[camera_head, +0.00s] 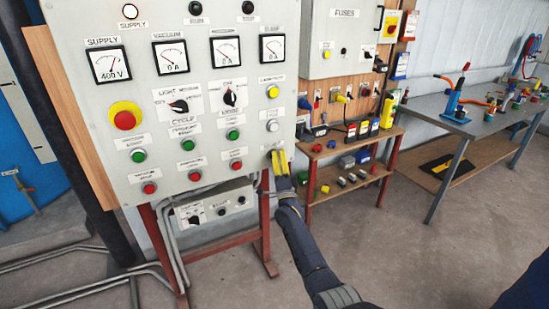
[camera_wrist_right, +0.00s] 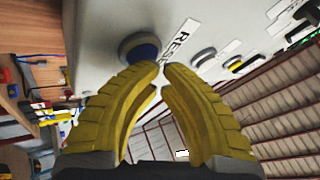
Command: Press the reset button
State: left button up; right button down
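The grey control panel (camera_head: 150,100) carries dials, switches and several coloured buttons. The blue reset button (camera_wrist_right: 140,47) shows in the right wrist view, just ahead of the yellow fingers and slightly left of their tips, with a partly hidden label (camera_wrist_right: 180,43) beginning "RES" beside it. In the head view my right gripper (camera_head: 278,158) is at the panel's lower right corner and hides the button. In the wrist view the fingertips (camera_wrist_right: 161,72) are close together with nothing between them; the gripper looks shut. Whether it touches the button I cannot tell. My left gripper is not in view.
A white button (camera_head: 272,127) and a yellow button (camera_head: 272,92) sit above the right gripper. A red emergency button (camera_head: 125,118) is at the panel's left. A wooden shelf unit (camera_head: 335,150) and a grey bench (camera_head: 480,118) stand to the right, with open floor in front.

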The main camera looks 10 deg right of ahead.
jog(key=shift+s, duration=0.15)
jog(key=shift+s+d, duration=0.2)
jog(key=shift+s, duration=0.55)
jog(key=shift+s, duration=0.1)
jog(key=shift+s+d, duration=0.2)
jog(key=shift+s, duration=0.55)
jog(key=shift+s+d, duration=0.15)
jog(key=shift+s, duration=0.65)
jog(key=shift+s+d, duration=0.2)
jog(key=shift+s, duration=0.55)
